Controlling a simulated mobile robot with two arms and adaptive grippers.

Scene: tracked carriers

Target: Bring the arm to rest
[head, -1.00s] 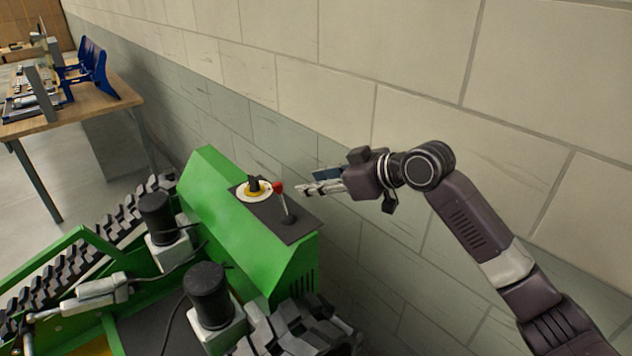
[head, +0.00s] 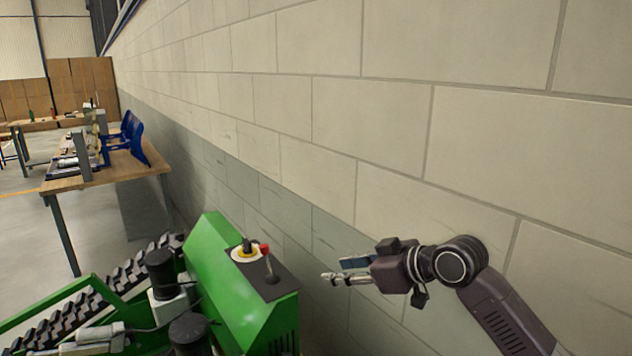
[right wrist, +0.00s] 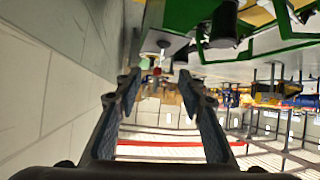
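My right arm (head: 505,315) reaches in from the lower right in the head view, beside the wall. Its gripper (head: 337,270) is in free air, right of the green tracked carrier's console (head: 240,292) and apart from it. In the right wrist view the two fingers (right wrist: 157,82) stand apart with nothing between them. The console top bears a red-knobbed lever (head: 267,262) and a dark knob on a yellow and white disc (head: 245,253). My left gripper is not in view.
A block wall (head: 400,130) runs along the right, close to my right arm. A wooden workbench (head: 105,170) with blue holders (head: 125,140) stands at the left. The carrier's black track (head: 125,280) lies at lower left. Grey floor shows between bench and carrier.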

